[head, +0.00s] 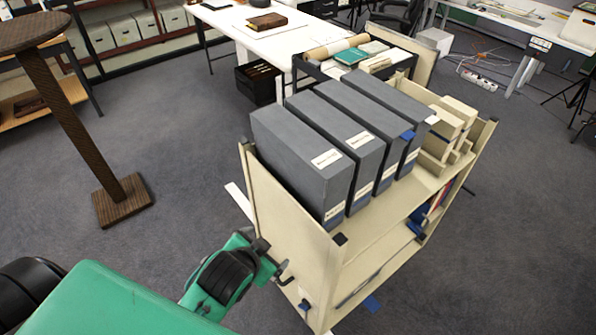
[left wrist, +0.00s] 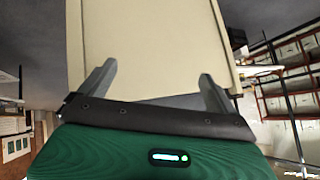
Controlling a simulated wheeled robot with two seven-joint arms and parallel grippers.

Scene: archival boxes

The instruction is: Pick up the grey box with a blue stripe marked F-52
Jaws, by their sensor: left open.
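Several dark grey archival boxes stand upright in a row on the top shelf of a cream cart (head: 290,215). They are the front-left box (head: 297,150), the second box (head: 335,130), the third box (head: 368,115) and the back-right box (head: 385,95). They carry white labels and blue low on their spines; the markings are too small to read, so I cannot tell which is F-52. My left gripper (head: 277,270) is low beside the cart's left end panel. In the left wrist view it (left wrist: 157,78) is open and empty, facing a cream panel (left wrist: 150,45). My right gripper is out of view.
Small cream boxes (head: 440,135) fill the cart's right end. Behind it, a black tray (head: 320,75) holds rolls and books. A white table (head: 235,22) stands at the back. A brown stand (head: 75,125) is at left. The floor between stand and cart is clear.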

